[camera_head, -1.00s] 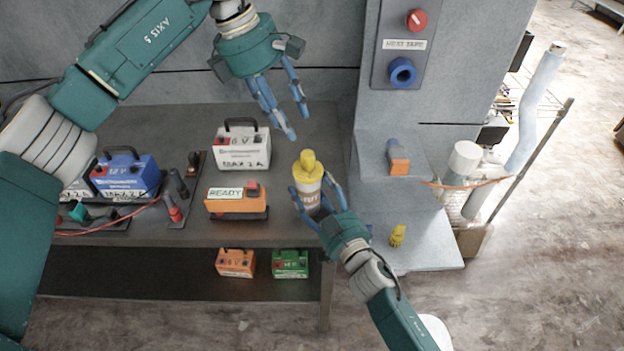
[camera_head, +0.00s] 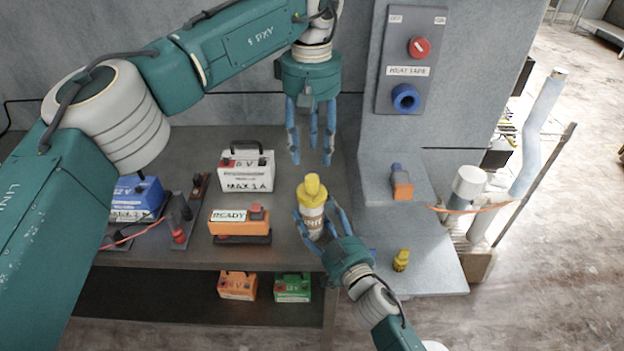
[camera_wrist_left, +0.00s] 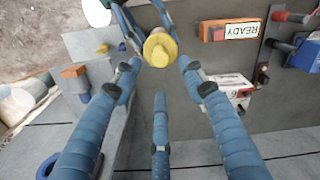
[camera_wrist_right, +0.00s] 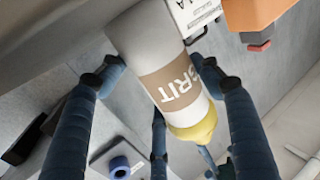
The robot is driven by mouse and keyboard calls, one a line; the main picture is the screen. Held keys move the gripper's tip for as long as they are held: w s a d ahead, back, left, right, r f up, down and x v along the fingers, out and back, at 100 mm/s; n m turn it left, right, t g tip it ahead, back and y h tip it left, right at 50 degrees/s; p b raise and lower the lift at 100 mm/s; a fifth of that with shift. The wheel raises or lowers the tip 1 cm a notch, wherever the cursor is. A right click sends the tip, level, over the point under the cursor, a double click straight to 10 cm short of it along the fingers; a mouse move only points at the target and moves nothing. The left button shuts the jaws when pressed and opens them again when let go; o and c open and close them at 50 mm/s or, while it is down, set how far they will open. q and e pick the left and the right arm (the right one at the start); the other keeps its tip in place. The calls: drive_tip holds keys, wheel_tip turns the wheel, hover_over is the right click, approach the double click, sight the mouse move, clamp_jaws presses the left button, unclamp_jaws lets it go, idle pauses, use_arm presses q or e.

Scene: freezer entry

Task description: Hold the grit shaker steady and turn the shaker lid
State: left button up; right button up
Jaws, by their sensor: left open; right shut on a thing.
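The grit shaker (camera_head: 312,215) is a pale bottle with a tan "GRIT" label, upright at the right part of the dark bench. Its yellow lid (camera_head: 312,188) is on top, and also shows in the left wrist view (camera_wrist_left: 160,48). My right gripper (camera_head: 322,232) is shut around the bottle's body from the front right. The right wrist view shows its fingers on both sides of the shaker (camera_wrist_right: 168,75). My left gripper (camera_head: 312,155) points down, open and empty, above and slightly behind the lid, apart from it.
A white battery (camera_head: 246,172) and an orange READY box (camera_head: 238,222) stand left of the shaker. A blue battery (camera_head: 137,198) is further left. A heat tape panel (camera_head: 408,70) is on the right wall. A grey ledge (camera_head: 430,255) holds a small yellow piece (camera_head: 401,260).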

sight(312, 178)
use_arm(q)
wheel_tip(312, 178, down, 9)
drive_tip(key=shift+f, duration=0.2)
drive_tip(key=shift+c, duration=0.5)
clamp_jaws()
